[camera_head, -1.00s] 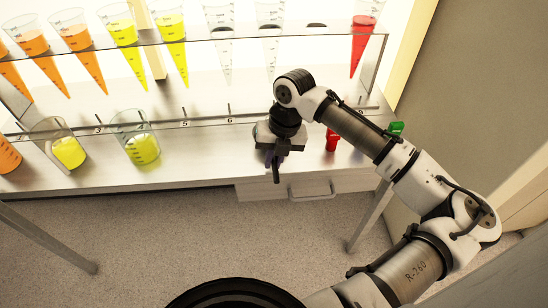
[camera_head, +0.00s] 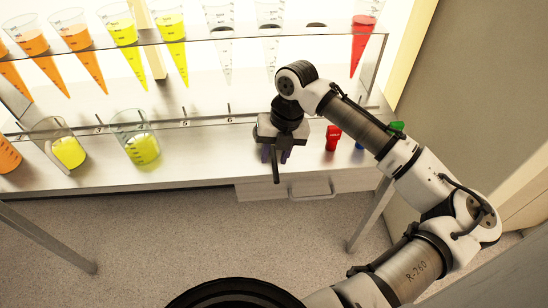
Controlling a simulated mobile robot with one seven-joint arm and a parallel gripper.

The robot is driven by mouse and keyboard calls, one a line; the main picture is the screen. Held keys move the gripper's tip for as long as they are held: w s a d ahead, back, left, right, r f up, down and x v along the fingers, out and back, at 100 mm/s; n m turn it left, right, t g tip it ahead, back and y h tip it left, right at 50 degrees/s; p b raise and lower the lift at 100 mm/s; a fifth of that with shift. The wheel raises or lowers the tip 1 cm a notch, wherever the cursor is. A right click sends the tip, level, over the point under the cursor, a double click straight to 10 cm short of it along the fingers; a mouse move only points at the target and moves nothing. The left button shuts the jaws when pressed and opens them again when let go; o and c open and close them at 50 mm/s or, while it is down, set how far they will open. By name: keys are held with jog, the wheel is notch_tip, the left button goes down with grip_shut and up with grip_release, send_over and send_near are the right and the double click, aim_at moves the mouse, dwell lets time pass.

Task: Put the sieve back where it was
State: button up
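My gripper (camera_head: 275,157) is over the front of the bench, right of the middle. I see it from above and behind. Its two purple-tinted fingertips show apart, on either side of a thin dark bar (camera_head: 277,172), so it looks open. This bar juts toward the front edge and may be the sieve's handle. The sieve's bowl is not visible; my gripper and wrist hide the place behind it. Whether the fingers touch the bar cannot be told.
A glass rack (camera_head: 210,122) with orange, yellow, clear and red cones stands behind. Two beakers with yellow juice (camera_head: 143,150) (camera_head: 68,153) stand left. A red item (camera_head: 333,138) and a green item (camera_head: 397,127) are right, near my arm. The bench between beakers and gripper is clear.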

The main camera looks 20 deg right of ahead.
notch_tip(320, 180, up, 10)
jog(key=d, duration=0.2)
jog(key=shift+s+r, duration=0.1)
dwell(0.3)
